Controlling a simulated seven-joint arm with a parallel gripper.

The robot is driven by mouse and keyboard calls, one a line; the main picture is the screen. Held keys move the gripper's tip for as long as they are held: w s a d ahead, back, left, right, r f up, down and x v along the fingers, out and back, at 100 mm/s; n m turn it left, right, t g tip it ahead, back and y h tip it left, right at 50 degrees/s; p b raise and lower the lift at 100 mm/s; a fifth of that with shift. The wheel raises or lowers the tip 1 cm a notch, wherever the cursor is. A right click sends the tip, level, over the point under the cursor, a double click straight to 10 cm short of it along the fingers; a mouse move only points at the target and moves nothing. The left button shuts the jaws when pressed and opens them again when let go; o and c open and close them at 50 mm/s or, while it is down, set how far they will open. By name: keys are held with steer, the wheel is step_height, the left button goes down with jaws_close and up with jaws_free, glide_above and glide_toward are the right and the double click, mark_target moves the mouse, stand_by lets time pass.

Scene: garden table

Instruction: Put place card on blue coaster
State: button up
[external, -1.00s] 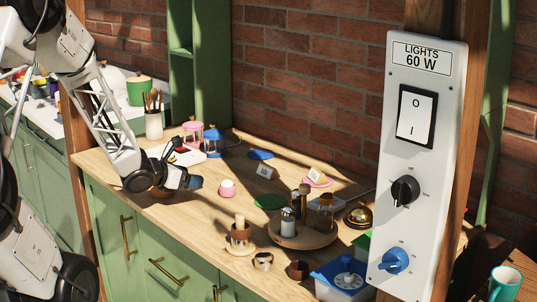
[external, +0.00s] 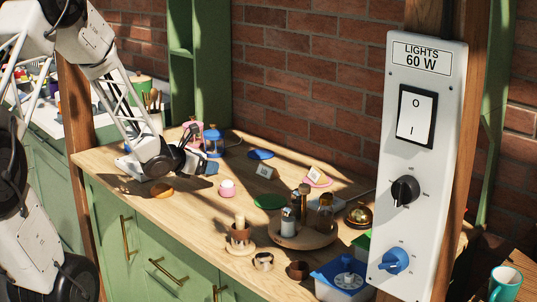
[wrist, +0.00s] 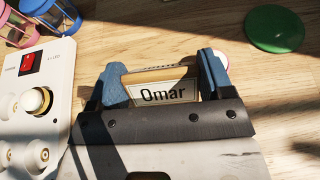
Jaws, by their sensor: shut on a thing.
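My gripper (external: 205,167) is over the left part of the wooden table. In the wrist view its blue fingertips (wrist: 163,78) are shut on a place card (wrist: 165,92) reading "Omar", with the card's face toward the camera. The held card cannot be made out in the external view. The blue coaster (external: 261,155) lies flat and bare at the back of the table, to the right of my gripper and apart from it. It is not visible in the wrist view.
Another place card (external: 266,172) stands just in front of the blue coaster, and one (external: 316,174) is at the pink coaster (external: 319,182). A green coaster (external: 269,202), orange coaster (external: 160,190), lanterns (external: 213,142) and a tray of bottles (external: 307,239) surround the area. A switch box (wrist: 30,75) is beside my gripper.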

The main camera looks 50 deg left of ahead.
steer(key=w+a, duration=0.1)
steer(key=w, duration=0.4)
steer(key=w+a, duration=0.1)
steer(key=w, duration=0.4)
steer(key=w+a, duration=0.1)
steer(key=w, duration=0.5)
steer(key=shift+a, duration=0.35)
glide_above(260, 154)
steer(key=shift+w+a+f, duration=0.1)
steer(key=shift+f, duration=0.75)
steer(key=shift+f, duration=1.7)
steer(key=shift+f, duration=0.2)
steer(key=o, duration=0.9)
